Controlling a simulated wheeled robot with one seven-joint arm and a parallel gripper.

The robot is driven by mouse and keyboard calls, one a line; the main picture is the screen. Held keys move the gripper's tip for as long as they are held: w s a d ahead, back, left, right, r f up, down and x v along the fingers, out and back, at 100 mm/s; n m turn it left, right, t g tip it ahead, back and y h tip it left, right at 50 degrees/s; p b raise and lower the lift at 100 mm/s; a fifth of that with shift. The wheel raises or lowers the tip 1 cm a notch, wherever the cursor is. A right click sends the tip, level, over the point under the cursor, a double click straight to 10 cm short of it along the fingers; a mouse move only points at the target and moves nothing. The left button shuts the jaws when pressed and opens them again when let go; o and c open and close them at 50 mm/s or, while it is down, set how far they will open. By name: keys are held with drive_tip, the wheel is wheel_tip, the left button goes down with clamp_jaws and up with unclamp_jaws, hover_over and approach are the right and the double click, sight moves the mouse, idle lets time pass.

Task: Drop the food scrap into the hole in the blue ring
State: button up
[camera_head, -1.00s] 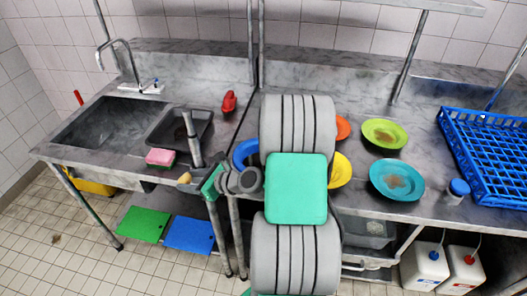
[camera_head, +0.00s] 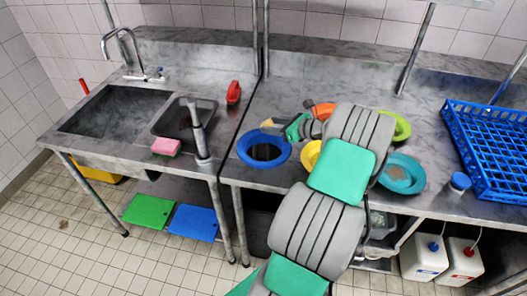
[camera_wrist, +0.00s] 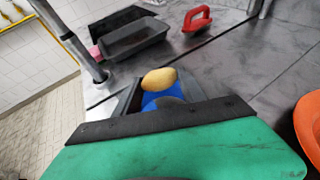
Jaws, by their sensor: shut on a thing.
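The blue ring (camera_head: 244,157) lies on the steel counter, with a dark round hole in its middle. My gripper (camera_head: 274,127) is at the ring's far right side in the head view, above the counter. It is shut on the food scrap (camera_head: 267,124), a small tan, rounded lump that sticks out past the jaw tips. The finger hides the hole there. How high the scrap is above the ring is hard to tell.
Orange (camera_head: 322,111), yellow (camera_head: 308,158), lime (camera_head: 402,127) and teal (camera_head: 401,176) dishes stand to the right, partly behind my arm. A blue rack (camera_head: 487,150) is far right. Left are a sink (camera_head: 100,112), grey tub (camera_head: 181,119), pink sponge (camera_head: 165,146), post (camera_head: 197,130) and red-handled tool (camera_head: 233,92).

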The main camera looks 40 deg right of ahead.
wheel_tip(320, 180, down, 3)
drive_tip(key=b, duration=0.2)
drive_tip(key=shift+f+b, duration=0.1)
drive_tip(key=shift+b, duration=0.2)
drive_tip(key=o, duration=1.4)
drive_tip(key=shift+c, duration=0.2)
drive_tip(key=v, duration=0.7)
drive_tip(key=shift+s+d+r+b, duration=0.1)
drive_tip(key=shift+s+r+b, duration=0.15)
drive_tip(key=shift+s+b, duration=0.1)
